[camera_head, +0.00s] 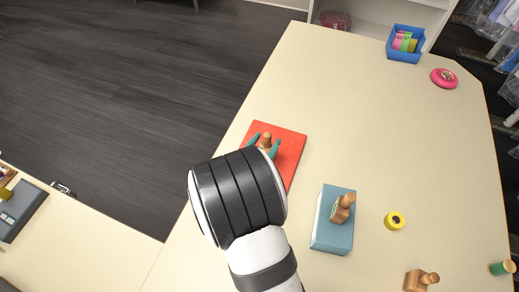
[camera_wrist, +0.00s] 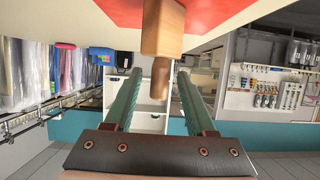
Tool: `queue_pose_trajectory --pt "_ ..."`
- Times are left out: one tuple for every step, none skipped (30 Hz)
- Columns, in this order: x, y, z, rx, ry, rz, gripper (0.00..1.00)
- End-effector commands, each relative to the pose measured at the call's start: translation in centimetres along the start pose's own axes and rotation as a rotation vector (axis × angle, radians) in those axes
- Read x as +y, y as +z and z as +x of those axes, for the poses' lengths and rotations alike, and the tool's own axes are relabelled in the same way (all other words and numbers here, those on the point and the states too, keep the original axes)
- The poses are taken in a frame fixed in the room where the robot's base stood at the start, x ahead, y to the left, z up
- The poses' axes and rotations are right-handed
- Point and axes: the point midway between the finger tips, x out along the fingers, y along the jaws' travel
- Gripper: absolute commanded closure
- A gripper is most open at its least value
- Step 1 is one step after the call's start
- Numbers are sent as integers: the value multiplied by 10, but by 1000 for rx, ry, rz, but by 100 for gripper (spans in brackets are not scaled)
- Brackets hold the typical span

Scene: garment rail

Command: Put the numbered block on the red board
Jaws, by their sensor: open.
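The red board (camera_head: 289,150) lies flat at the left edge of the table. A wooden block with a round knob (camera_head: 266,137) is on it, partly hidden by my arm. In the wrist view the block (camera_wrist: 162,30) meets the red board (camera_wrist: 125,10), and its knob points toward my gripper. My gripper (camera_wrist: 159,74) is open, with one green finger on each side of the knob and a gap to both. In the head view my gripper (camera_head: 264,144) is over the board. No number is readable on this block.
A similar wooden block (camera_head: 341,210) stands on a teal box (camera_head: 333,239), and another (camera_head: 421,280) is at the front. A yellow ring (camera_head: 395,221), a green cylinder (camera_head: 501,267), a blue bin (camera_head: 405,44) and a pink disc (camera_head: 444,78) are at right. The table's middle is clear.

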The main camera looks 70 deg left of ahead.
Motion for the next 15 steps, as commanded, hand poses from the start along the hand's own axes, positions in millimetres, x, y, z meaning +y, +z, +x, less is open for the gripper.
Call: queue_pose_trajectory --pt "-1 0 -13 1 -4 -2 44" --pt "-1 -1 -20 1 -4 -1 44" --pt "-1 0 -30 0 -4 -2 44" --pt "-1 -1 -37 1 -4 -2 44" --pt "-1 0 -44 1 -4 -2 44" --pt "-1 0 -52 1 -4 0 44" --pt "-1 0 -57 0 -3 -1 44" --pt "-1 0 -62 1 -3 0 44" --pt "-1 0 -67 1 -3 -1 44" --pt "0 0 -70 1 -2 -1 44" --pt "0 0 -72 0 -1 0 44" --pt "0 0 -75 0 -1 0 44" --pt "0 0 -76 0 -1 0 44" --pt "0 0 -76 0 -1 0 44" --pt "0 0 -76 0 -1 0 44"
